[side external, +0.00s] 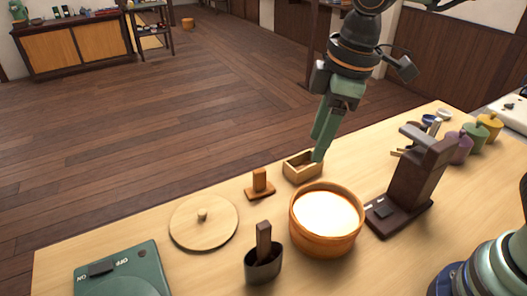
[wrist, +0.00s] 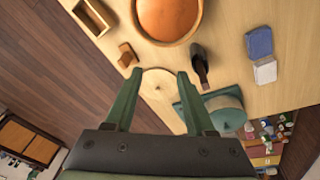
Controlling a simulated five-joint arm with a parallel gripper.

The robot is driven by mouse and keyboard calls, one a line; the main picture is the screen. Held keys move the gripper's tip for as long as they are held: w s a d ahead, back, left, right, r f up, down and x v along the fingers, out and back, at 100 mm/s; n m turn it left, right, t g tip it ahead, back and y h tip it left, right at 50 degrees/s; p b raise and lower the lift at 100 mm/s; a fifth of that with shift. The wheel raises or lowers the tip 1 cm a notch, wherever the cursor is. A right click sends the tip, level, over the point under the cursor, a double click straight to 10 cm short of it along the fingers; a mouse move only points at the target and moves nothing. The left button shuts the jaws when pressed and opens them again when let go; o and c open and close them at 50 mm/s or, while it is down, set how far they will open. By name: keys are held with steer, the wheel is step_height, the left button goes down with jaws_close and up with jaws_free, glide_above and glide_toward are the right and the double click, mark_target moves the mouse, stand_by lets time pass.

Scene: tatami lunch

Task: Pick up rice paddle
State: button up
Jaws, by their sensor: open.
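What appears to be the rice paddle (side external: 263,240) is a flat brown wooden handle standing upright in a dark oval cup (side external: 262,268), in front of the wooden tub. Its lower end is hidden in the cup. In the wrist view the paddle (wrist: 203,72) and dark cup (wrist: 198,52) lie to the right of my fingers. My gripper (side external: 319,150) is open and empty, high in the side view and apart from the paddle. Its two green fingers (wrist: 158,80) frame a round wooden lid in the wrist view.
A round wooden tub (side external: 325,245) with white contents stands beside the cup. The round lid (side external: 190,228), a small wooden block stand (side external: 259,190), an open wooden box (side external: 289,170), a green switch box (side external: 135,277) and a dark brown stand (side external: 415,180) share the table.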

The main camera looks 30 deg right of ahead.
mark_target(264, 242)
steer(key=s+a+f+n, duration=0.1)
steer(key=a+n, duration=0.1)
steer(key=a, duration=0.2)
steer(key=s+a+f+n+g, duration=0.1)
steer(key=a+n, duration=0.1)
steer(key=a, duration=0.1)
steer(key=s+a+f+n+g+h, duration=0.1)
steer(key=a+n, duration=0.1)
steer(key=a, duration=0.2)
steer(key=shift+s+a+f+n, duration=0.2)
steer(key=shift+a+f+n, duration=0.15)
steer(key=shift+f+n, duration=0.05)
steer(key=shift+a+f, duration=0.15)
steer(key=shift+f, duration=0.2)
step_height(264, 242, down, 11)
steer(key=shift+f, duration=0.2)
jaws_close()
